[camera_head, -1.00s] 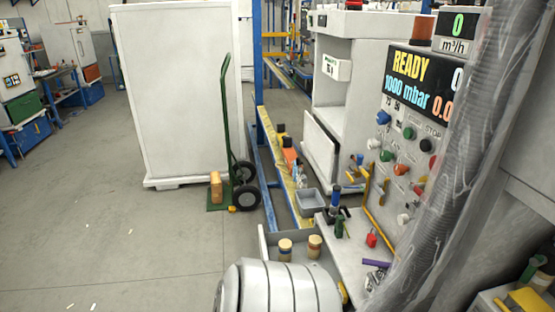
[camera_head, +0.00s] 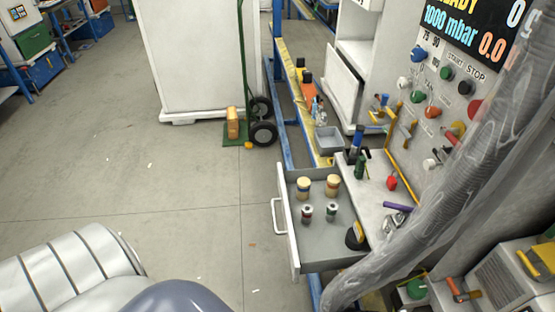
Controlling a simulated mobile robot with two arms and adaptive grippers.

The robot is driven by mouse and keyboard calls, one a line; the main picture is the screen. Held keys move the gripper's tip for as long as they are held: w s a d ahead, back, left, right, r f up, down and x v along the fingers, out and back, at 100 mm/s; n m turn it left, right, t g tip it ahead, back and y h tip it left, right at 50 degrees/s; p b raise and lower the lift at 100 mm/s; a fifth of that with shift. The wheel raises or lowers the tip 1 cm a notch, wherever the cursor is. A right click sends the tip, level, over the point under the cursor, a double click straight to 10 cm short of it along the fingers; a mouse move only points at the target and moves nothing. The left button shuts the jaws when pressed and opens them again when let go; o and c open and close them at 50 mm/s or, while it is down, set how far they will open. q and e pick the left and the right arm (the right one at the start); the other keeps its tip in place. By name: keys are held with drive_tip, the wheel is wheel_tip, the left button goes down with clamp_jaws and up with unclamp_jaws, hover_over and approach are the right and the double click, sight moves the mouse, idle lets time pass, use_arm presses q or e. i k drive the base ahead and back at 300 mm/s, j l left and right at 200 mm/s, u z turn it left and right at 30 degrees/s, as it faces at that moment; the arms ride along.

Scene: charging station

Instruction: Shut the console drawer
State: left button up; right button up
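The console drawer (camera_head: 293,250) is pulled open toward the left, below the console's work surface. Its white handle (camera_head: 281,216) faces left. Inside the drawer stand two jars with tan lids, a pair of smaller dark-and-silver items, and a black and yellow round item near the right end. The console panel (camera_head: 447,100) with its knobs and display rises at the right. Parts of my own body show at the lower left, left of the drawer and apart from it. Neither gripper is in view.
A grey corrugated hose (camera_head: 455,155) crosses the right side. A small grey bin (camera_head: 328,140) sits behind the drawer. Floor left of the drawer is clear.

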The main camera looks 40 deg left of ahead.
sight(319, 245)
drive_tip(key=j+u, duration=0.15)
drive_tip(key=j, duration=0.25)
drive_tip(key=i+j+u, duration=0.2)
drive_tip(key=j, duration=0.25)
drive_tip(key=j+u, duration=0.15)
drive_tip(key=j, duration=0.25)
